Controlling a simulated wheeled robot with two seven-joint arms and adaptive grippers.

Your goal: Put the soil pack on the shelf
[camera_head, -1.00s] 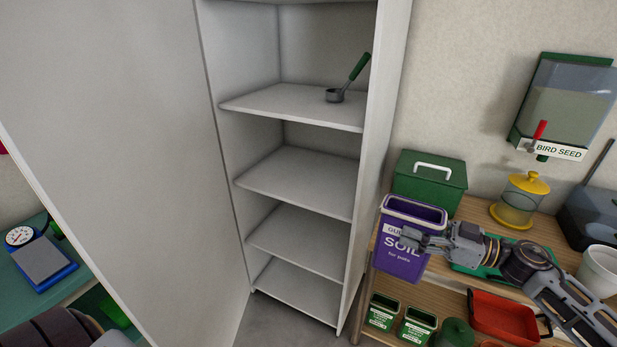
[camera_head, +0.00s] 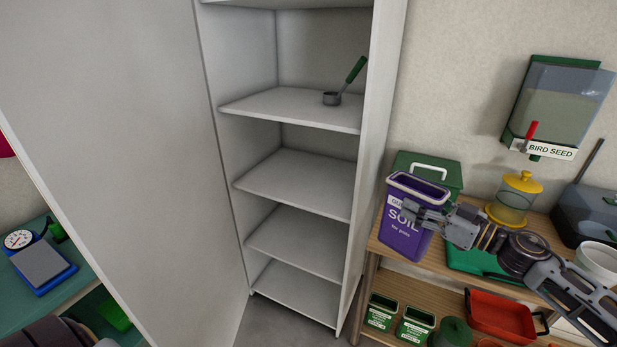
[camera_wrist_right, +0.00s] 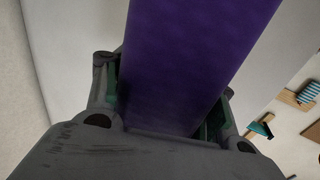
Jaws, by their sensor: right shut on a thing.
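The soil pack (camera_head: 404,238) is a purple, open-topped box with a white label, at the left end of the wooden bench. My right gripper (camera_head: 424,215) is shut on it, coming in from the right. In the right wrist view the purple pack (camera_wrist_right: 190,60) fills the space between the two fingers (camera_wrist_right: 165,110). Whether the pack's base touches the bench is hard to tell. The open white cabinet has several shelves; one bare shelf (camera_head: 298,183) is at mid height. My left gripper is not in view.
A scoop with a green handle (camera_head: 351,77) lies on an upper shelf (camera_head: 285,107). The cabinet's side wall (camera_head: 377,130) stands between shelves and bench (camera_head: 455,262). The open door (camera_head: 130,150) is left.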

